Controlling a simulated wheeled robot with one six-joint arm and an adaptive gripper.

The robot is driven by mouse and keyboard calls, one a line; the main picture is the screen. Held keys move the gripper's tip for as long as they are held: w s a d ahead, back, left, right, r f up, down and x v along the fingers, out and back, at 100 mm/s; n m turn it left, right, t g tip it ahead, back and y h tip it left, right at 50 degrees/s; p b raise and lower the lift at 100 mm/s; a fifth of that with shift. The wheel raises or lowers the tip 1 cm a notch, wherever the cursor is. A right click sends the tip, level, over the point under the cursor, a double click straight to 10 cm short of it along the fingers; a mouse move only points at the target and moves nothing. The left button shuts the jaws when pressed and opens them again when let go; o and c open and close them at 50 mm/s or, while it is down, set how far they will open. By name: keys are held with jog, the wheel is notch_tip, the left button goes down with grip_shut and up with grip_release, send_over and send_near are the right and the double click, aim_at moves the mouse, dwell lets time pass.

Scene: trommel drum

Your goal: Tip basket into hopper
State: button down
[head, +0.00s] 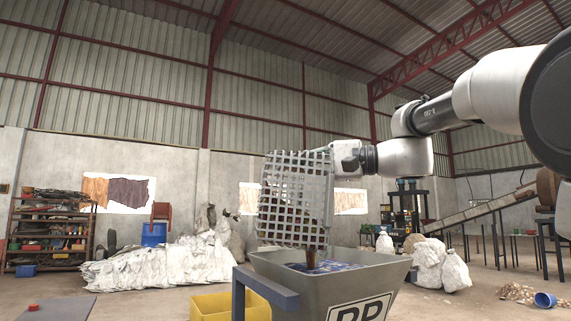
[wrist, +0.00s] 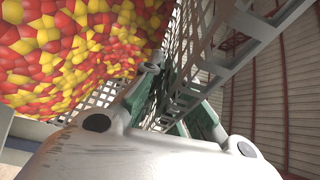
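A grey mesh basket (head: 292,190) hangs above the hopper, tilted, with its lower edge close over the hopper's mouth. My gripper (head: 343,160) meets the basket's right side. In the wrist view, its green-padded fingers (wrist: 178,112) close on the mesh basket wall (wrist: 178,62). The grey hopper (head: 325,289) has a "PP" label on its front and blue and reddish pieces inside. A brown piece (head: 311,258) shows just below the basket's lower edge. Red and yellow pieces (wrist: 80,50) fill the wrist view's upper left; I cannot tell whether they lie in the basket.
A yellow bin (head: 222,307) stands left of the hopper, beside a blue-grey frame bar (head: 264,287). White sacks (head: 165,260) are piled behind, near a loaded shelf (head: 47,232). An inclined conveyor (head: 490,206) stands at right, with a fallen blue bucket (head: 545,300) on the floor.

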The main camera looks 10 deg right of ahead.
jog(key=shift+s+d+r+m+t+y, duration=0.1)
jog(key=shift+d+m+t+y, duration=0.3)
jog(key=shift+d, duration=0.5)
jog(key=shift+s+d+m+t+y, duration=0.1)
jog(key=shift+d+t+y, duration=0.1)
jog(key=shift+d+y, duration=0.5)
jog(key=shift+d, duration=0.15)
jog(key=shift+d, duration=0.1)
jog(key=shift+d+m+t+y, duration=0.3)
jog(key=shift+d+m+t, duration=0.2)
jog(key=shift+d, duration=0.75)
